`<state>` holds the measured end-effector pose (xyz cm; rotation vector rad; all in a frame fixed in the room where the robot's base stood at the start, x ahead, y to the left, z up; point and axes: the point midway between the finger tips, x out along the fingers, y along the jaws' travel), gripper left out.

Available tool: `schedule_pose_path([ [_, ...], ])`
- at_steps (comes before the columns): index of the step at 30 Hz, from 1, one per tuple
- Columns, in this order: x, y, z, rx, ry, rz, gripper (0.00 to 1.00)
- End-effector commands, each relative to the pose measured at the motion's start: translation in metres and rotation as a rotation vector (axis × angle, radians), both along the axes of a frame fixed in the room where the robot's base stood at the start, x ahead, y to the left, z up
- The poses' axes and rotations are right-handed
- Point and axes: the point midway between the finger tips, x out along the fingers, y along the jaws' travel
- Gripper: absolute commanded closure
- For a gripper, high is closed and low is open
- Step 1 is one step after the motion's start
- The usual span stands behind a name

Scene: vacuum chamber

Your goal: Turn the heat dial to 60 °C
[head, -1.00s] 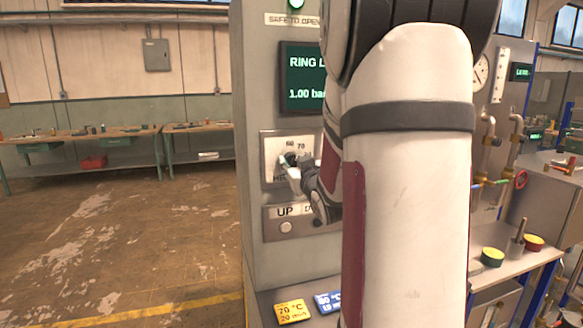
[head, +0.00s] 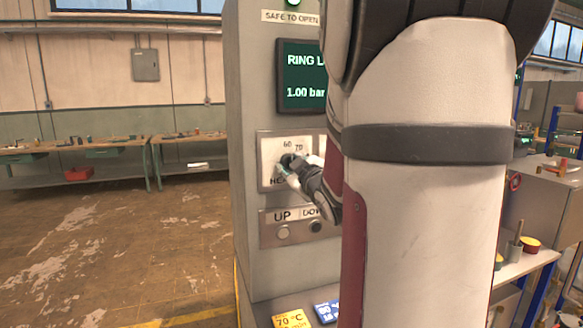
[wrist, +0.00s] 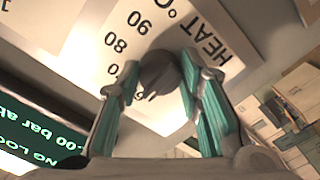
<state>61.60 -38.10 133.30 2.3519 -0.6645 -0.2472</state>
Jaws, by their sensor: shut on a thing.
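A light mark on the knob points toward the lower part of that view, near a numeral partly hidden by the fingers; I cannot read the exact setting. In the head view the plate (head: 267,150) shows 60 and 70, and the knob (head: 287,160) is partly covered. My gripper (wrist: 160,85) is shut on the knob, one teal-padded finger on each side. It also shows in the head view (head: 288,168).
UP and DOWN buttons (head: 283,232) sit just below the dial. A green display (head: 298,77) reading 1.00 bar is above. Yellow (head: 292,319) and blue (head: 327,310) cards lie below. My arm hides much of the panel's right side. The floor to the left is open.

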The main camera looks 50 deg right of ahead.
Motion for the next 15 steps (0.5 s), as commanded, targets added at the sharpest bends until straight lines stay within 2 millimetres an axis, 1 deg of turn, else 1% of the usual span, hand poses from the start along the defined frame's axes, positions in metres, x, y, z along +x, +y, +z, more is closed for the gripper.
schedule_pose_path([
  [8,0.0003,0.0008,-0.0007,-0.001,0.003,0.002,0.95],
  [9,0.0003,0.0008,-0.0007,-0.001,0.003,0.002,0.62],
  [11,0.0004,0.0008,-0.0007,-0.001,0.003,0.002,0.49],
  [12,0.0003,0.0007,-0.0007,0.0,0.002,0.002,0.47],
  [15,0.0003,0.0006,-0.0004,0.0,0.002,0.002,0.47],
])
